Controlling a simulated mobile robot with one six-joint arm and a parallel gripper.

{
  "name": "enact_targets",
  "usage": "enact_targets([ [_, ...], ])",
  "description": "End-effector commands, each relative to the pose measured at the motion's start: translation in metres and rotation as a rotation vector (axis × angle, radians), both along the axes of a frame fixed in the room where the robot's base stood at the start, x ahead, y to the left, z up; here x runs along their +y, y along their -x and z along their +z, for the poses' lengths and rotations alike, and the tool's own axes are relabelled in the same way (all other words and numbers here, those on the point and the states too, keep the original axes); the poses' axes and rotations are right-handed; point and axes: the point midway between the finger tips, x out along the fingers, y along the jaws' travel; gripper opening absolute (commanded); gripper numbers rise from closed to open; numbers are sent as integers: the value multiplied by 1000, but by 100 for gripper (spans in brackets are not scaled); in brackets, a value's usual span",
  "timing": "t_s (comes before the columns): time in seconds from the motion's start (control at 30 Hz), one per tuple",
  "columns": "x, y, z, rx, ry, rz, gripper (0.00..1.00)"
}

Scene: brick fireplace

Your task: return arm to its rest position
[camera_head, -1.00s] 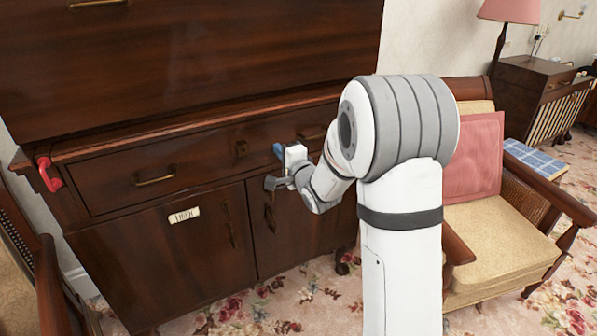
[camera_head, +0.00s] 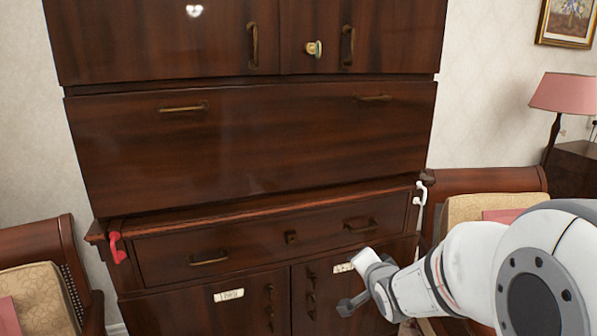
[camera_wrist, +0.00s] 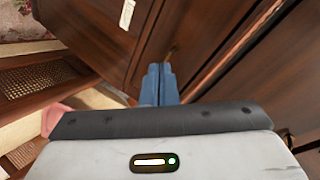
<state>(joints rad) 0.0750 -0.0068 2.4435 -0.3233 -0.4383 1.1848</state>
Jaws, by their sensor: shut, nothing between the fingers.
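My gripper's blue fingers (camera_wrist: 159,84) are together and empty in the wrist view, pointing toward dark wooden cabinet fronts. In the head view my arm (camera_head: 455,275) reaches in from the lower right. Its wrist end is in front of the lower right door of the cabinet (camera_head: 250,140); the fingers are not clearly visible there. I cannot tell the exact gap between the fingers and the wood.
A red hook-shaped handle (camera_head: 117,248) is on the cabinet's left side and a white one (camera_head: 420,193) on its right. A paper label (camera_head: 229,295) marks the lower left door. Armchairs (camera_head: 45,275) flank the cabinet. A pink lamp (camera_head: 565,93) stands right.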

Motion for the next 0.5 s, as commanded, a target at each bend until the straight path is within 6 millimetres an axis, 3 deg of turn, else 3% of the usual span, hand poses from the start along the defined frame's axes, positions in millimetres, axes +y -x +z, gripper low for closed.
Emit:
enact_targets([
  [0.03,-4,13,21,55,83,9,0],
  [0.27,-12,91,54,381,408,155,0],
  [0.5,-3,187,89,677,598,468,0],
])
